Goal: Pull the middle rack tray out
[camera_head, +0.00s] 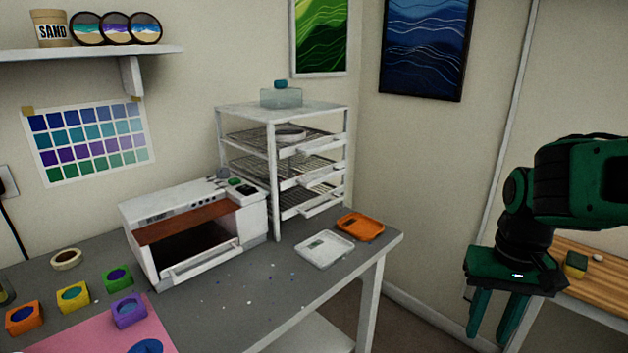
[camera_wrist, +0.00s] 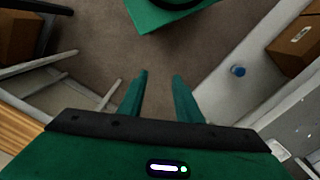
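The white rack (camera_head: 273,160) stands at the back of the grey table, against the wall. It holds several wire trays with white front handles, one above another. The middle tray (camera_head: 312,178) is in the rack, its white front at the rack's right side. A round pale item lies on the top tray (camera_head: 290,136). My gripper (camera_head: 492,330) hangs at the right, well apart from the rack, pointing down. Its two green fingers are apart with nothing between them; they also show open over the floor in the wrist view (camera_wrist: 160,82). The rack is not seen in the wrist view.
An orange tray (camera_head: 360,226) and a white tray (camera_head: 324,249) lie on the table in front of the rack. A white oven-like box (camera_head: 196,228) with an open front stands left of it. A wooden-topped table (camera_head: 597,272) is at the right.

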